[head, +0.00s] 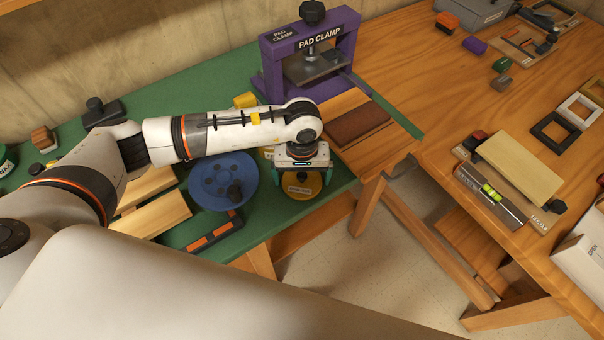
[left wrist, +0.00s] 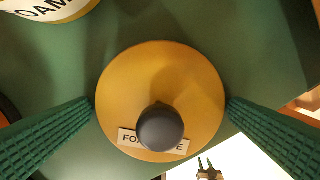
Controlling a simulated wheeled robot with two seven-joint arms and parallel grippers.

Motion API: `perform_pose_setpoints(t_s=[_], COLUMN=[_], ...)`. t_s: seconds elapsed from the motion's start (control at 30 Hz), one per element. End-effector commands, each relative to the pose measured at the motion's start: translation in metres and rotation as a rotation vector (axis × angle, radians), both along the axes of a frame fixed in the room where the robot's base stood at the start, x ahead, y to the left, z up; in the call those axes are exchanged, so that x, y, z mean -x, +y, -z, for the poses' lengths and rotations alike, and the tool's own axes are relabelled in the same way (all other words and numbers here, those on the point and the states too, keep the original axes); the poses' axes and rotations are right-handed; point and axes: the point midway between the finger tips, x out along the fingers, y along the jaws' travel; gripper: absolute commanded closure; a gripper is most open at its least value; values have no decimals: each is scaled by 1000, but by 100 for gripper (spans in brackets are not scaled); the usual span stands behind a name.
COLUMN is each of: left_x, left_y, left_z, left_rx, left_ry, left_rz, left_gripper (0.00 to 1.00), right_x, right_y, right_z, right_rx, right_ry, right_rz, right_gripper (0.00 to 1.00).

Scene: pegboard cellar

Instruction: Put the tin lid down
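The tin lid (left wrist: 190,85) is a round yellow-orange disc with a dark knob and a partly hidden label starting "FO". In the left wrist view it lies between the two green fingers of my left gripper (left wrist: 160,103), which meet its rim on both sides. In the head view the lid (head: 300,188) is below my left gripper (head: 301,176), over the green table near its front edge. I cannot tell whether its underside touches the table. A small two-pronged shape at the bottom of the left wrist view looks like my right gripper (left wrist: 207,164), fingers apart and empty.
A tin lettered "OAM" (left wrist: 45,8) stands beside the lid on the green table (left wrist: 60,70). A blue disc (head: 222,181) lies left of the gripper. A purple pad clamp (head: 310,55) stands behind.

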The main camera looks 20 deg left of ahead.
Motion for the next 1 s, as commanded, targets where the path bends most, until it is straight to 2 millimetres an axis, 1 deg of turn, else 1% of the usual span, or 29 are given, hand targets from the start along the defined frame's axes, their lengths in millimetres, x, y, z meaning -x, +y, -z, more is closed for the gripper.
perform_pose_setpoints(t_s=[0.2, 0.3, 0.37, 0.47, 0.7, 0.8, 0.9, 1.0], left_x=[0, 0, -1, -2, -2, -1, -1, -1], left_y=[0, 0, 0, 1, 0, 0, 0, 0], left_z=[-1, -6, -10, -28, -81, -99, -112, -120], left_rx=[0, 0, 1, 0, 0, 1, 0, 0], left_ry=[0, 0, -3, -5, -7, -4, -3, -1], left_rz=[-1, -1, 0, 0, 1, 0, -1, -1], left_gripper=[0, 0, 0, 0, 0, 0, 0, 0], right_x=[1, 1, 1, 1, 1, 2, 1, 1], right_y=[0, 0, 0, 0, 0, 0, 0, 1], right_z=[-1, -7, -2, 3, 15, 18, 20, 21], right_rx=[0, 0, 0, 0, -1, -1, -1, -1], right_ry=[1, 1, 1, 2, 2, 2, 2, 2], right_rz=[1, 1, 1, 1, 0, 0, 0, 0], right_gripper=[64, 64, 64, 64, 64, 64, 64, 64])
